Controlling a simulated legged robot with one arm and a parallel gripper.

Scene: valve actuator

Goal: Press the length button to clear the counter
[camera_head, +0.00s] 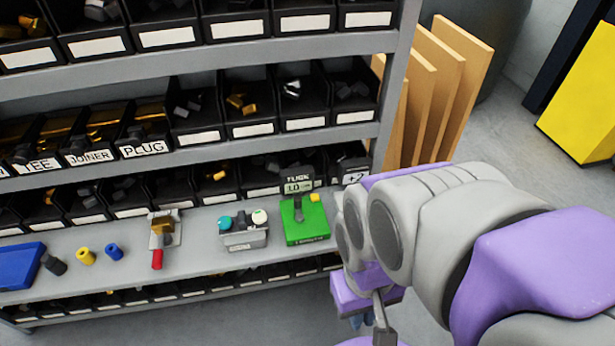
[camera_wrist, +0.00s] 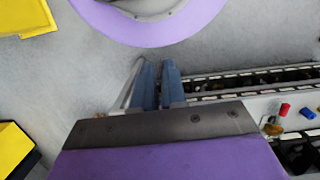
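A green device (camera_head: 306,224) with a small dark display reading about "1.0" and a yellow button (camera_head: 314,197) stands on the grey shelf bench in the head view. Left of it is a grey control box (camera_head: 243,235) with a teal and a whitish round button on top. I cannot read which button is labelled length. My gripper (camera_head: 362,318) hangs low at the right, in front of the bench and apart from both devices. In the wrist view my gripper (camera_wrist: 155,64) shows two blue fingers close together with nothing between them.
A red-handled valve (camera_head: 160,240), blue, yellow and black cylinders and a blue tray (camera_head: 20,264) are on the bench to the left. Rows of black bins (camera_head: 248,105) rise behind. Wooden boards (camera_head: 440,90) lean right of the rack. Grey floor is open in front.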

